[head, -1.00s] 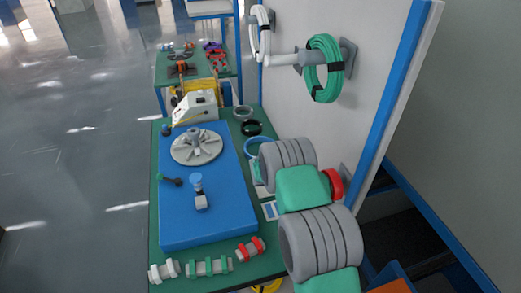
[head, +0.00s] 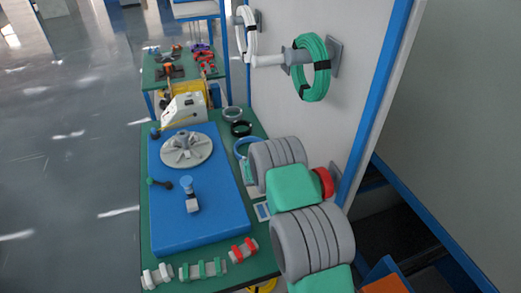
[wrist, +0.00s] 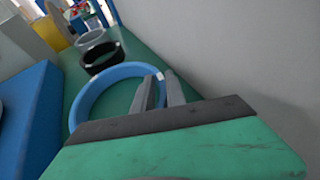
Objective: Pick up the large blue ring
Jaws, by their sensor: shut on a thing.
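The large blue ring (wrist: 88,88) is in the wrist view, above or on the green tabletop beside the blue block. My gripper (wrist: 161,88) is shut on the ring's right side, with the rim between its two grey fingers near a small white mark. In the head view the blue ring (head: 240,146) shows only in part, left of my grey and green arm, which hides the rest of it and the fingertips. I cannot tell whether the ring touches the table.
A black ring (wrist: 103,57) and a grey ring (wrist: 90,38) lie just beyond. The white wall panel (wrist: 220,50) stands close on the right. The blue block (head: 205,220) with a grey disc (head: 186,150) is on the left. A green cable coil (head: 312,68) hangs on the wall.

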